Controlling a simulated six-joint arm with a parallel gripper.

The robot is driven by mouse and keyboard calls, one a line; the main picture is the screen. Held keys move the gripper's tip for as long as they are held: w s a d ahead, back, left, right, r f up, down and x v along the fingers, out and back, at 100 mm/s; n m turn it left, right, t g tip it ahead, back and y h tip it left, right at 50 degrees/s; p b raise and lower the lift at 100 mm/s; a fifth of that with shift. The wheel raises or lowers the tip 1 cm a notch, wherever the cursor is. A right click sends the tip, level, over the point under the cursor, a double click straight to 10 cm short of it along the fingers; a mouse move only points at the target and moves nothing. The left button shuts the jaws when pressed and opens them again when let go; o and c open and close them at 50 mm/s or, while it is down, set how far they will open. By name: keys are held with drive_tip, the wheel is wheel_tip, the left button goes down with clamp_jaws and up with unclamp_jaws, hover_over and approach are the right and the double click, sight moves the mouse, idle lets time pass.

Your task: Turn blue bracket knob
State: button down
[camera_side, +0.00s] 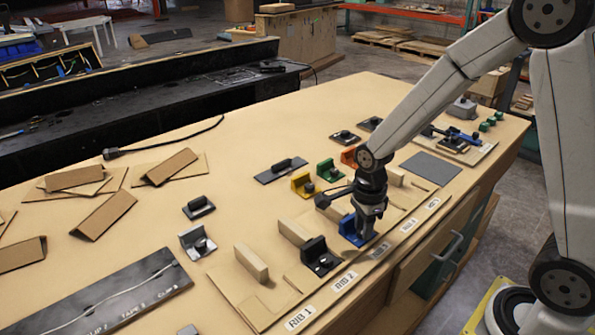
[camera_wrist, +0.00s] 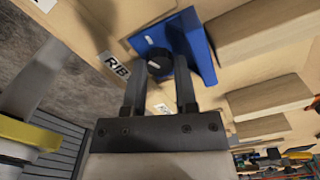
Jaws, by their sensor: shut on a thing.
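The blue bracket (camera_side: 349,229) stands on the wooden board near the table's front edge, beneath my gripper (camera_side: 368,225). In the side view my gripper hides part of the bracket. In the wrist view the blue bracket (camera_wrist: 197,48) is at the top centre, with its round black knob (camera_wrist: 160,61) at its left. My gripper (camera_wrist: 158,72) has its two fingers on either side of this knob and is shut on it.
A black bracket (camera_side: 319,255) stands left of the blue one, with wooden blocks (camera_side: 251,262) nearby. Yellow (camera_side: 303,184), green (camera_side: 329,170) and orange (camera_side: 349,156) brackets stand behind. Rib labels (camera_side: 345,281) run along the front edge.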

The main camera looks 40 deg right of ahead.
drive_tip(key=shift+w+r+m, duration=0.1)
drive_tip(key=shift+r+m, duration=0.05)
drive_tip(key=shift+m, duration=2.15)
drive_tip(key=c, duration=0.7)
unclamp_jaws()
drive_tip(key=shift+o, duration=0.2)
drive_tip(key=shift+r, duration=3.85)
